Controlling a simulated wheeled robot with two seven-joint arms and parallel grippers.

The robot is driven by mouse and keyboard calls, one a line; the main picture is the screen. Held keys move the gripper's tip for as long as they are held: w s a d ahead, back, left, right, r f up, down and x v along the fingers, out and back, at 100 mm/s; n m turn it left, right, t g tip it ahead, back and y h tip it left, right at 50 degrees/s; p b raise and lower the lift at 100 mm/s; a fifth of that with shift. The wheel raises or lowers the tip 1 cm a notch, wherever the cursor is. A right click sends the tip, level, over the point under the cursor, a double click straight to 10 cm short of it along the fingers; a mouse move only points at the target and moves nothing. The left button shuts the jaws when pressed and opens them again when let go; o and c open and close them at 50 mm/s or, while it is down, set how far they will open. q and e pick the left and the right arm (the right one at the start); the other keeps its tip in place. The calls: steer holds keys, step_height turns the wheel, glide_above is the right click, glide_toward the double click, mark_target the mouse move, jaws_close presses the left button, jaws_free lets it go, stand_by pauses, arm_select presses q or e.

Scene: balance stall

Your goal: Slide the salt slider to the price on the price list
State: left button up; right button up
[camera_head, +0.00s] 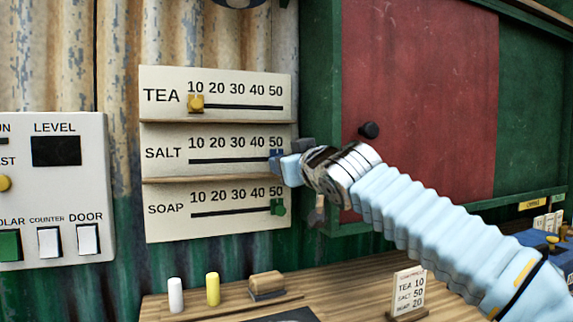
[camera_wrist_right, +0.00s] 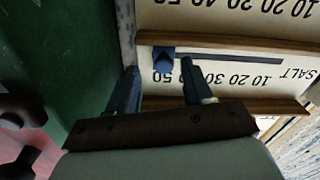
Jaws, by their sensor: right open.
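The salt slider (camera_head: 275,156) is a blue knob at the 50 end of the black slot in the SALT row. It also shows in the right wrist view (camera_wrist_right: 163,60), where the picture is upside down. My right gripper (camera_head: 287,156) is open at the right edge of the board. In the wrist view its fingers (camera_wrist_right: 160,72) are either side of the knob, and I cannot tell whether they touch it. The price list (camera_head: 408,291) is a small card on the counter reading TEA 10, SALT 50 and a last line with 20. My left gripper is out of view.
The yellow tea slider (camera_head: 196,103) is at 10 above, and the green soap slider (camera_head: 277,207) is near 50 below. Wooden ledges (camera_head: 215,180) separate the rows.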

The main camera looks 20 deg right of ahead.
steer(key=s+b, duration=0.2)
steer(key=s, duration=0.9)
steer(key=shift+s+a, duration=0.3)
steer(key=shift+s, duration=0.1)
